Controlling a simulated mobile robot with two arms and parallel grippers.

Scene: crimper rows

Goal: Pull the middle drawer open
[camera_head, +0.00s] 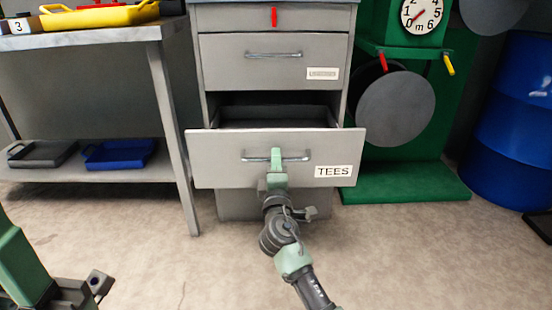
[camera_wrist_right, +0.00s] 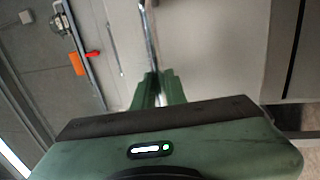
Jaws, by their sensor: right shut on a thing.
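The middle drawer (camera_head: 220,170), a grey front labelled TEES, stands out from the cabinet, with its dark inside showing above the front. Its bar handle (camera_head: 298,157) is horizontal. My right gripper (camera_head: 277,156) is shut on the handle near its middle, with the arm reaching up from below. In the right wrist view the fingers (camera_wrist_right: 158,88) close around the metal handle (camera_wrist_right: 149,45), and the grey drawer front (camera_wrist_right: 195,45) fills the area behind. At the lower left of the head view is a green part of my left arm; its fingertips cannot be made out.
The closed upper drawer (camera_head: 225,60) is above. A metal table (camera_head: 90,38) stands close on the left, its leg near the drawer's left edge. A green stand (camera_head: 410,188) and blue barrels (camera_head: 515,110) are on the right. The floor (camera_head: 430,255) in front is clear.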

